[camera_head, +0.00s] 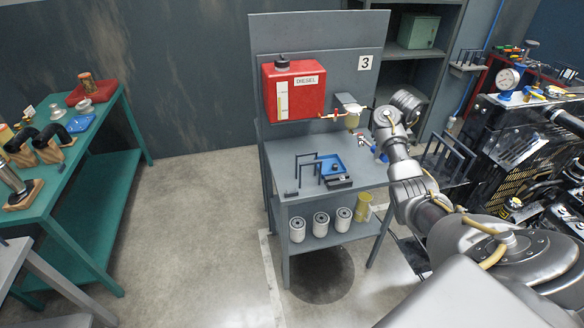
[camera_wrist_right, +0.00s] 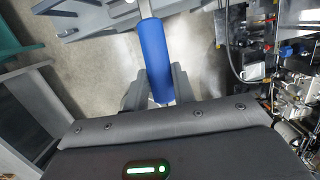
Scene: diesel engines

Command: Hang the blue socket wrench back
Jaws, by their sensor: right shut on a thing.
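The blue socket wrench shows in the right wrist view as a thick blue handle (camera_wrist_right: 154,58) with a pale metal shaft at its top. My right gripper (camera_wrist_right: 153,88) is shut on this handle, one dark finger on each side. In the head view my right gripper (camera_head: 379,148) is beside the right edge of the grey workbench, below the red diesel tank, with a bit of blue showing at it. The far end of the wrench is not clear. My left gripper is out of view.
The grey workbench (camera_head: 365,176) holds dark frames (camera_head: 308,168) and a blue tray (camera_head: 330,163). A red diesel tank (camera_head: 294,90) hangs on its back panel. A dark rack (camera_head: 447,157) stands right of my arm, near the engine (camera_head: 520,150).

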